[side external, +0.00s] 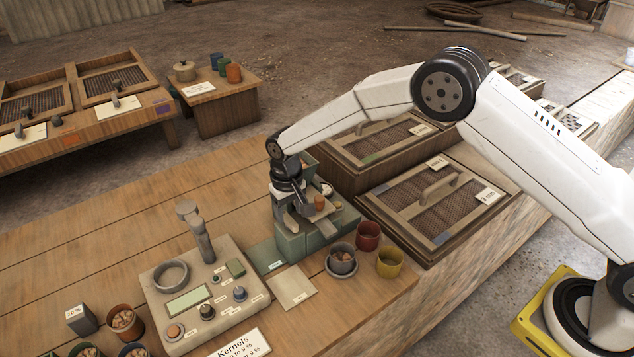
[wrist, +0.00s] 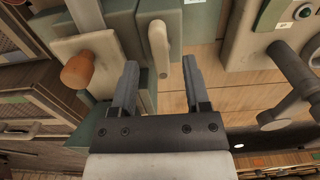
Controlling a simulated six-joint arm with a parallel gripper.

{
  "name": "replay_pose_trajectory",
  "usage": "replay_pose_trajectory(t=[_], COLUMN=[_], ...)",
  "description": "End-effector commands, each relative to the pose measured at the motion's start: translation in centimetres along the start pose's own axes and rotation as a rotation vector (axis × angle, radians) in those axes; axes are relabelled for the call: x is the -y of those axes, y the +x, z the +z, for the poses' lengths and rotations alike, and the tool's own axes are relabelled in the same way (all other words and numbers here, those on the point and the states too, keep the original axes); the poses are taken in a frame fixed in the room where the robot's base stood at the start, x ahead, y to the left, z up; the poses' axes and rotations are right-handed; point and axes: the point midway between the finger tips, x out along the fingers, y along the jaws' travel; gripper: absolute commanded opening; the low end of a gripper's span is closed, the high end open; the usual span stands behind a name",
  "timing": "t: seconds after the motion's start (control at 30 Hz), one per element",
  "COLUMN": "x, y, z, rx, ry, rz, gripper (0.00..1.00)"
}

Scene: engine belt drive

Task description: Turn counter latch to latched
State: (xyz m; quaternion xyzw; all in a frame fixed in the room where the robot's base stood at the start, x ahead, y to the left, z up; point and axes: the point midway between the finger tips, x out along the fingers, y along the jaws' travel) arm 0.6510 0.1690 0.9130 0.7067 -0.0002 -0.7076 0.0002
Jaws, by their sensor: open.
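The green counter machine (side external: 291,245) stands on the wooden bench, with pale fittings and an orange knob (side external: 320,202) on it. In the wrist view, the orange knob (wrist: 77,70) is left of my fingers. A pale rounded lever (wrist: 158,45), which looks like the counter latch, stands on the green body (wrist: 188,25), in line with the gap between my fingers. I cannot read its position from any marking. My gripper (wrist: 160,72) is open, with nothing seen held, and the lever's end is close to the gap. In the side view my gripper (side external: 292,205) partly hides the counter.
A pale instrument box (side external: 225,270) with a screen, knobs and an upright grey post (side external: 202,243) stands left of the counter. Grey, red (side external: 368,236) and yellow (side external: 390,262) cups stand to its right. Mesh-topped boxes (side external: 440,205) lie behind. Bare bench lies left.

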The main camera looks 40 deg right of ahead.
Motion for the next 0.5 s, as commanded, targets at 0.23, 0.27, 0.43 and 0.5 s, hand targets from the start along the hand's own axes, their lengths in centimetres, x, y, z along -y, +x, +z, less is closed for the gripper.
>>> replay_pose_trajectory(t=[0.23, 0.27, 0.43, 0.5], x=[0.0, 0.0, 0.0, 0.0], y=[2.2, 2.4, 2.7, 2.6], z=[0.0, 0.0, 0.0, 0.0], rx=[0.0, 0.0, -0.001, -0.002], ry=[0.0, 0.0, 0.0, 0.0], rz=[0.0, 0.0, 0.0, 0.0], gripper=[0.6, 0.6, 0.6, 0.6])
